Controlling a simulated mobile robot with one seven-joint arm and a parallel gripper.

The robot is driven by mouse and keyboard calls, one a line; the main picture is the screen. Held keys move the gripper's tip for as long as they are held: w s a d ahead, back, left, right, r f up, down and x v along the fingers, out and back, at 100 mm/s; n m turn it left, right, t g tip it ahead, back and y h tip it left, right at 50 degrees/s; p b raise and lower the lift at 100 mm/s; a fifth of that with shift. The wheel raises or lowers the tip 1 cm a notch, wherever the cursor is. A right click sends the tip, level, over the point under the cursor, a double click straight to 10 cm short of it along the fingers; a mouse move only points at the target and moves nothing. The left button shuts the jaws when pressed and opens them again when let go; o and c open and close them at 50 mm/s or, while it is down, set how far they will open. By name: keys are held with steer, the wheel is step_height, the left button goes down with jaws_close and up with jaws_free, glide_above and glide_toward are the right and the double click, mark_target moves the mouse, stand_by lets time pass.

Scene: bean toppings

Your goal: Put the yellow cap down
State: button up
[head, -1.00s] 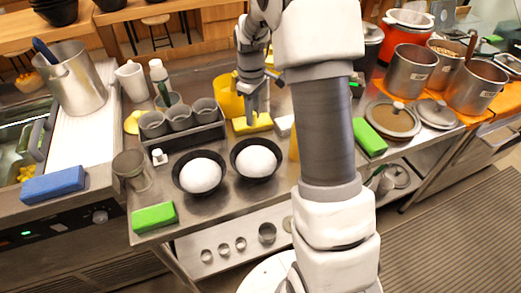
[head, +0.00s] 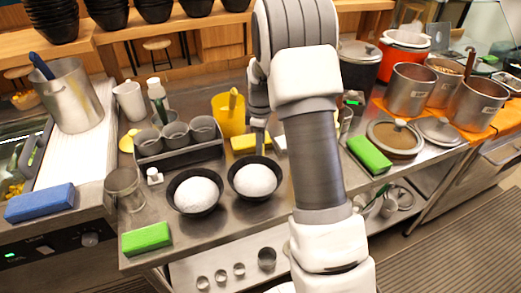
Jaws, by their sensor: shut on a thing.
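My gripper (head: 258,148) points down behind the right rice bowl and in front of a yellow block (head: 243,144). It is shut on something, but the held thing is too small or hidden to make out. I cannot pick out a yellow cap for certain. A small yellow piece (head: 127,141) lies at the left beside the grey cups, and a yellow jug (head: 228,117) stands behind the yellow block. My arm hides the counter to the right of the gripper.
Two black bowls with white rice, left (head: 195,192) and right (head: 255,178), stand close in front. A grey cup rack (head: 180,153) is left of the gripper. A green block (head: 147,238) lies at the front-left, another (head: 370,154) at right. Steel pots (head: 410,90) stand far right.

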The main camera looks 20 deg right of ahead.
steer(key=shift+f, duration=0.8)
steer(key=shift+f, duration=0.15)
steer(key=o, duration=0.6)
steer(key=shift+o, duration=0.2)
